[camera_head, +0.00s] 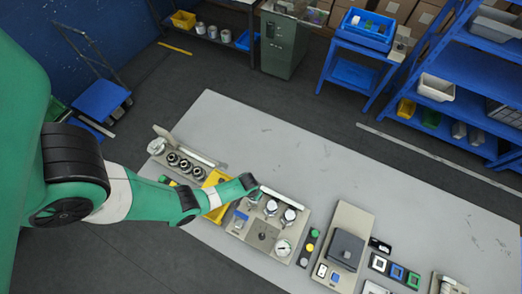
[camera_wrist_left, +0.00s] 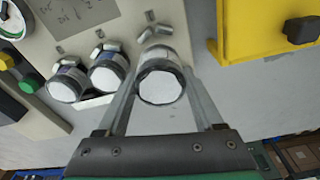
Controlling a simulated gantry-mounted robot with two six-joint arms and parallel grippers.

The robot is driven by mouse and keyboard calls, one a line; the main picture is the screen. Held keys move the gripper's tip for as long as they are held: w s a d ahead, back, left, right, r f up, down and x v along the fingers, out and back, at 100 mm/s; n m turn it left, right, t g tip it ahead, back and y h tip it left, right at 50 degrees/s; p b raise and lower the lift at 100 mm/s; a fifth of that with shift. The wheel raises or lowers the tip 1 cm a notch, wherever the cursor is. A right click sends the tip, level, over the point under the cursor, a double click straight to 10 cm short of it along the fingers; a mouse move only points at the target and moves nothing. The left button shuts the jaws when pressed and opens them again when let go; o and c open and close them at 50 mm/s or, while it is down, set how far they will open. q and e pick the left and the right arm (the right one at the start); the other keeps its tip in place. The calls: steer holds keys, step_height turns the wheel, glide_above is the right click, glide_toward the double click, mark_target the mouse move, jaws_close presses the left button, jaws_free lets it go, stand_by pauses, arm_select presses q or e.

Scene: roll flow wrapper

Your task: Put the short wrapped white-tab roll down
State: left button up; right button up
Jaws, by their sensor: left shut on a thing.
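My left gripper (camera_head: 256,190) is over the left end of a beige panel (camera_head: 236,226). In the left wrist view, its two fingers (camera_wrist_left: 160,88) are closed on the sides of a short roll (camera_wrist_left: 163,76) with a round white end facing the camera. The held roll also shows partly below the wrist in the head view (camera_head: 254,198). It is in line with two similar white-ended rolls, a middle one (camera_wrist_left: 108,72) and an outer one (camera_wrist_left: 66,84), standing on the panel. I cannot tell whether the held roll touches the panel. My right gripper is not in view.
A yellow block (camera_wrist_left: 262,28) with a black knob is close beside the held roll. The panel carries a round gauge (camera_head: 283,247). A button strip (camera_head: 309,247) and a dark-lidded unit (camera_head: 346,249) stand to the right. The table's far side (camera_head: 330,155) is clear.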

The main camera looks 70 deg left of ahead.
arm_select(q)
steer(key=shift+f, duration=0.75)
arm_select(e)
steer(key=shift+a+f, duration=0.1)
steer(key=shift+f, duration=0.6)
arm_select(q)
step_height(320, 180, down, 4)
steer(key=b, duration=0.4)
steer(key=shift+r, duration=0.25)
steer(key=o, duration=1)
steer(key=shift+f, duration=0.2)
steer(key=o, duration=0.5)
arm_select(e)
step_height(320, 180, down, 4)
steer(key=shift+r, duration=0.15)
arm_select(q)
steer(key=r+p, duration=0.7)
steer(key=r, duration=0.1)
steer(key=shift+s+d+p, duration=0.2)
steer(key=shift+s+p, duration=0.1)
steer(key=shift+s, duration=0.1)
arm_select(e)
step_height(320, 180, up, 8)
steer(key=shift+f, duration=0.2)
